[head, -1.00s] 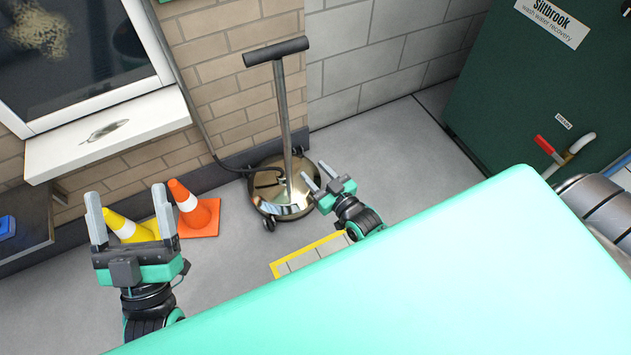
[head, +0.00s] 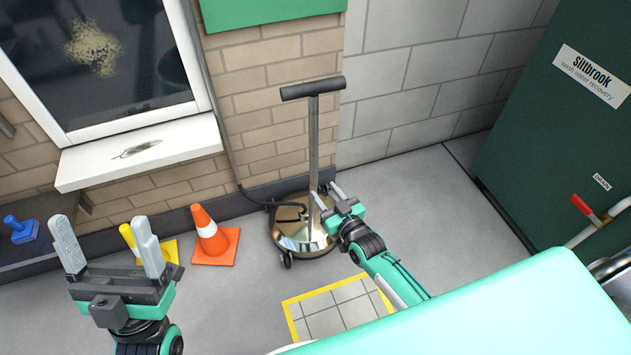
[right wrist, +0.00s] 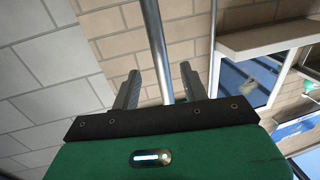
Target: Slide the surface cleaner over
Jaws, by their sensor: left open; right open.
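The surface cleaner (head: 299,238) is a round, shiny metal disc on small wheels, with an upright pole and a dark crossbar handle (head: 312,88) on top. It stands on the floor by the brick wall. My right gripper (head: 327,194) is open beside the pole, at the lower part of it. In the right wrist view the pole (right wrist: 157,50) rises between the two open fingers as seen from there; I cannot tell whether they touch it. My left gripper (head: 108,245) is open and empty at the lower left, well away from the cleaner.
A yellow-outlined floor square (head: 337,309) lies in front of the cleaner. An orange cone (head: 212,240) and a yellow sign (head: 168,250) stand to its left. A green Siltbrook cabinet (head: 540,130) is at the right. A dark hose runs from the cleaner to the wall.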

